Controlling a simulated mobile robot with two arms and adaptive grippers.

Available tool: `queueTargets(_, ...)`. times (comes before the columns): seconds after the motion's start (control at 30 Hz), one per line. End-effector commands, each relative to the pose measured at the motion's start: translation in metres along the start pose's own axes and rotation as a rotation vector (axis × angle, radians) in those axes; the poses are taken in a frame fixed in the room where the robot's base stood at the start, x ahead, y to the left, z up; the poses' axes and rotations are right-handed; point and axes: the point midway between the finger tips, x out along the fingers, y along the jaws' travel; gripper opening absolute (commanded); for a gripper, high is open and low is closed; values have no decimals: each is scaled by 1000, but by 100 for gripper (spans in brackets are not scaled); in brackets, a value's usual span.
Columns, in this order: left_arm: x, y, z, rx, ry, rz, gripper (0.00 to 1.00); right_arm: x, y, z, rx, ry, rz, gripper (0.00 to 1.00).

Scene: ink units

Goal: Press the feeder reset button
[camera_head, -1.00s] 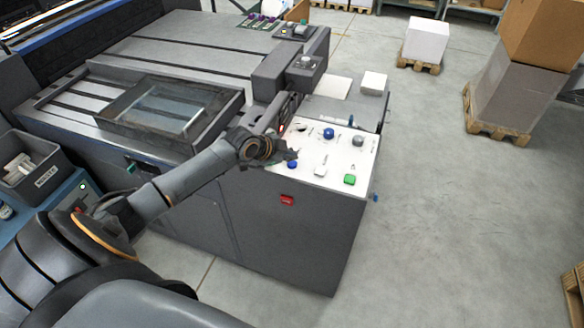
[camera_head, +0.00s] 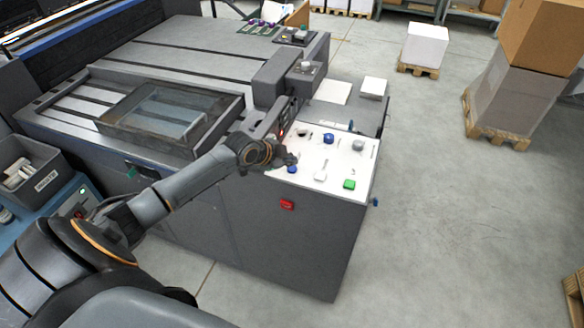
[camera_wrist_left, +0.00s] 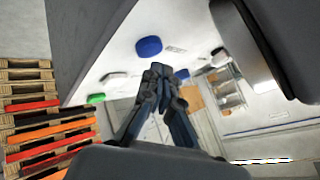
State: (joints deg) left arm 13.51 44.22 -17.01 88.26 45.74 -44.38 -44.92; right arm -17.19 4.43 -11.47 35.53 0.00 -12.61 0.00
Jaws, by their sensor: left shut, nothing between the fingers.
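The white control panel (camera_head: 336,162) on the grey machine's end carries several buttons and knobs; I cannot read its labels. Its front row has a blue button (camera_head: 292,169), a white button (camera_head: 320,177) and a green button (camera_head: 349,184). Behind are a blue knob (camera_head: 328,138) and grey knobs. My left gripper (camera_head: 290,159) is shut and empty over the panel's left part, close to the front blue button. In the left wrist view the shut fingertips (camera_wrist_left: 160,70) appear just below that blue button (camera_wrist_left: 148,46); contact is not clear. My right gripper is not in view.
A dark raised box (camera_head: 281,76) stands at the panel's back left. A framed tray (camera_head: 170,112) lies on the machine top. A red switch (camera_head: 287,204) is on the front face. Open floor lies right of the machine; loaded pallets stand beyond.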

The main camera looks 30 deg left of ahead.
Motion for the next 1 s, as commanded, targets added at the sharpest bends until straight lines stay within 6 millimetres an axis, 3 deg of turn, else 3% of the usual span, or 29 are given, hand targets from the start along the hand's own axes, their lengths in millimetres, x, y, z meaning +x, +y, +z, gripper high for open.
queueTargets(1.0,6,4,4,0,0,0,0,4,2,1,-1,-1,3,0)
